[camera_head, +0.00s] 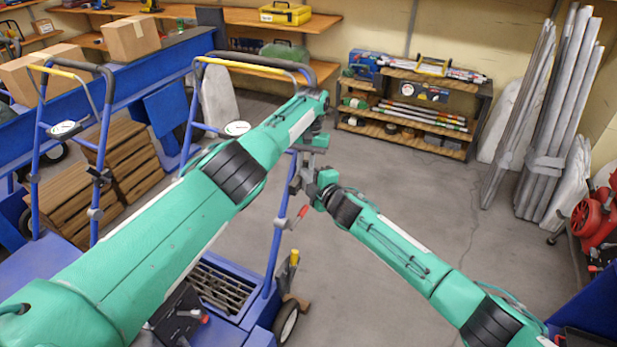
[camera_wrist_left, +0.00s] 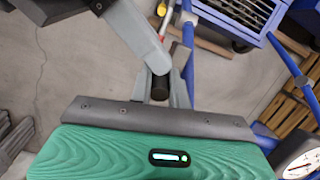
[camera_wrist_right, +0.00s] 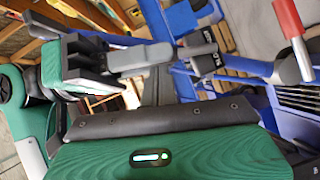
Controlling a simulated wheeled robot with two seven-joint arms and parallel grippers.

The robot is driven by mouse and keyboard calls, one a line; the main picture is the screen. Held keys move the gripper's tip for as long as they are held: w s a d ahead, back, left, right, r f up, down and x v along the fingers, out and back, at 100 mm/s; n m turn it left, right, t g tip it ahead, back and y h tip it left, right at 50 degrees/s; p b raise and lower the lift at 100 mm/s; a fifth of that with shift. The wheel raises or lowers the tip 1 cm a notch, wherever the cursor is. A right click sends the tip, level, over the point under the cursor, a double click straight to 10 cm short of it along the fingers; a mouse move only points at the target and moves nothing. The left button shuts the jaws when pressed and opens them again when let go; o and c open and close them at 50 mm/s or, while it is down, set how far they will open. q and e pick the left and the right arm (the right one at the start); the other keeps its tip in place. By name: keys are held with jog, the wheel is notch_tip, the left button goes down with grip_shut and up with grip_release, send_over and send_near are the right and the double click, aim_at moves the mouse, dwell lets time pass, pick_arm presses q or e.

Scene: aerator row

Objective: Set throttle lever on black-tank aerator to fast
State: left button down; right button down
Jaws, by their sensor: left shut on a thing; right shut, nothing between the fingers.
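The nearer aerator has a blue handle frame (camera_head: 277,245) with a black top grip and a yellow bar. My left gripper (camera_head: 309,160) reaches down beside this frame's right post. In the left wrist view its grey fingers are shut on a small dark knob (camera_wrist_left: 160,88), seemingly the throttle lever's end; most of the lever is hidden. My right gripper (camera_head: 298,183) is close below and left of it, at the post, shut and empty. In the right wrist view the left gripper's finger (camera_wrist_right: 140,58) lies near a black clamp (camera_wrist_right: 200,50) on the frame. The tank colour cannot be told.
A red-handled lever (camera_head: 300,214) sticks out below the grippers, above a yellow handle (camera_head: 294,257). A second blue-framed aerator (camera_head: 95,230) stands left, beside wooden crates (camera_head: 128,160). A round gauge (camera_head: 237,128) sits on the nearer frame.

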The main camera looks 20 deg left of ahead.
pick_arm(q)
jog(key=c, duration=1.8)
grip_release()
jog(key=shift+s+d+r, duration=0.1)
jog(key=shift+d, duration=0.1)
jog(key=o, duration=0.4)
jog(key=shift+a, duration=0.15)
jog(key=shift+o, duration=0.4)
jog(key=shift+a, duration=0.1)
pick_arm(e)
jog(key=shift+w, duration=0.35)
